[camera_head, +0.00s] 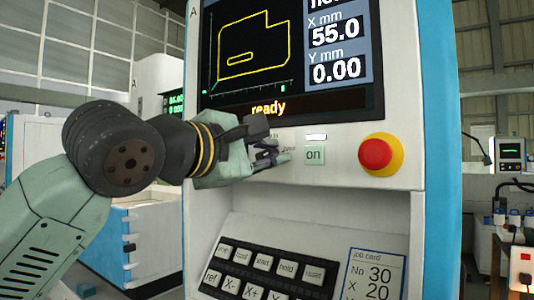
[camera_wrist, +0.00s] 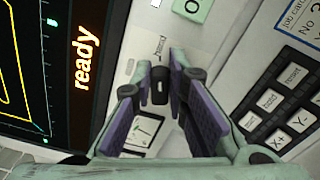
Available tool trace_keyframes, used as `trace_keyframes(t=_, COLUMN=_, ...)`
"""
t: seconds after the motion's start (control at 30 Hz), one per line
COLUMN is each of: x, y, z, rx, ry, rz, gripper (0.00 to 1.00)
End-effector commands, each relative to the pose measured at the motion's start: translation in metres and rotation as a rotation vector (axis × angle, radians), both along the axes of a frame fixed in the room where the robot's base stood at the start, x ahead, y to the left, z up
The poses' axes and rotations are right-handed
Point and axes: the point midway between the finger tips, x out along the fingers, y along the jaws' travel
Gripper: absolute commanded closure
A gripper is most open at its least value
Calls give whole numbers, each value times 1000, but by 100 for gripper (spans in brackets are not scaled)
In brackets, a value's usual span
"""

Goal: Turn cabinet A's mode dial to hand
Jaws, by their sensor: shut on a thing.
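Cabinet A (camera_head: 437,150), marked with an A at its top left, has a screen (camera_head: 290,60) reading "ready". My gripper (camera_head: 272,157) is at its panel, below the screen and left of the "on" button (camera_head: 315,155). In the wrist view the two purple-padded fingers (camera_wrist: 160,82) are shut on the small black mode dial (camera_wrist: 160,92), one on each side. The word "hand" shows beside the dial, just beyond the fingertips. The dial's pointer direction is too small to tell. In the head view my fingers hide the dial.
A red emergency stop (camera_head: 376,153) on a yellow base sits right of the "on" button. Below are a slanted black keypad (camera_head: 270,272) and a job card (camera_head: 374,275). Another machine (camera_head: 150,220) stands behind at left. A bench (camera_head: 500,255) is at right.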

Motion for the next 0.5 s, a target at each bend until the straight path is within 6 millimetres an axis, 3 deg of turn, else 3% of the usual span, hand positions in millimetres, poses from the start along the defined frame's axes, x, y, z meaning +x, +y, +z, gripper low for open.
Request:
trace_keyframes(t=0.43, x=0, y=0, z=0, rx=11, ry=-9, rz=0, gripper=100)
trace_keyframes(t=0.47, x=0, y=0, z=0, rx=11, ry=-9, rz=0, gripper=85)
trace_keyframes(t=0.5, x=0, y=0, z=0, rx=11, ry=-9, rz=0, gripper=83)
